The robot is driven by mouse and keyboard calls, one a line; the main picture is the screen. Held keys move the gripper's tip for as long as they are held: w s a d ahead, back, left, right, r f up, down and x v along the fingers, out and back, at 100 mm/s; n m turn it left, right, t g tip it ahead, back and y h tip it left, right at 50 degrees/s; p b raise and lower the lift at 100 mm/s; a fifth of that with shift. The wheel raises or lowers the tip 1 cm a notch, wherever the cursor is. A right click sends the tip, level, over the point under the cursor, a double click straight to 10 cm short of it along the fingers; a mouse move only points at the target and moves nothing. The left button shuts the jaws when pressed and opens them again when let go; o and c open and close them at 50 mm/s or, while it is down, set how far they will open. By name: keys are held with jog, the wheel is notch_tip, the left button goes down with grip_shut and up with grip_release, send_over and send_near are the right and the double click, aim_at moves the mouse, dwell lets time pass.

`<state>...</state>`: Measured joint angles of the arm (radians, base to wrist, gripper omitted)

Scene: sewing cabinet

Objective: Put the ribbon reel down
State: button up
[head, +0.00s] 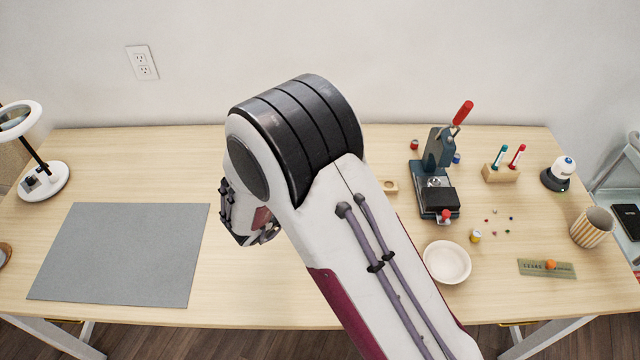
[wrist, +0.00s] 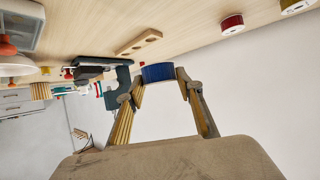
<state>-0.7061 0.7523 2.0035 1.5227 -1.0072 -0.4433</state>
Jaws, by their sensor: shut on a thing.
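A blue reel (wrist: 158,72) is held between the two fingertips of my gripper (wrist: 158,74) in the wrist view. The fingers are shut on its two sides. The wrist picture is turned over, with the table top along its upper edge. The reel appears apart from the table, but its height is hard to judge. A red reel (wrist: 232,23) and a yellow reel (wrist: 293,5) sit on the table in the wrist view. In the head view my arm hides the fingers and the held reel.
A wooden block with holes (wrist: 138,42) lies on the table. A hand press (head: 437,180) stands right of my arm, near a white bowl (head: 447,262), pen stand (head: 501,173) and striped cup (head: 592,227). A grey mat (head: 122,254) lies bare at left, by a lamp (head: 42,178).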

dwell(0.4)
jog(key=w+d+m+h, duration=0.1)
jog(key=w+d, duration=0.4)
jog(key=d, duration=0.5)
jog(key=w+d+r+n+t+y, duration=0.1)
jog(key=w+d+n+y, duration=0.15)
jog(key=w, duration=0.35)
jog(key=w+d+r+n+y, duration=0.1)
jog(key=w+d+r, duration=0.15)
jog(key=w, duration=0.35)
jog(key=w+a+f+n+y, duration=0.3)
jog(key=a+n+y, duration=0.3)
jog(key=a, duration=0.1)
jog(key=shift+w+t+y, duration=0.35)
jog(key=shift+w+t, duration=0.05)
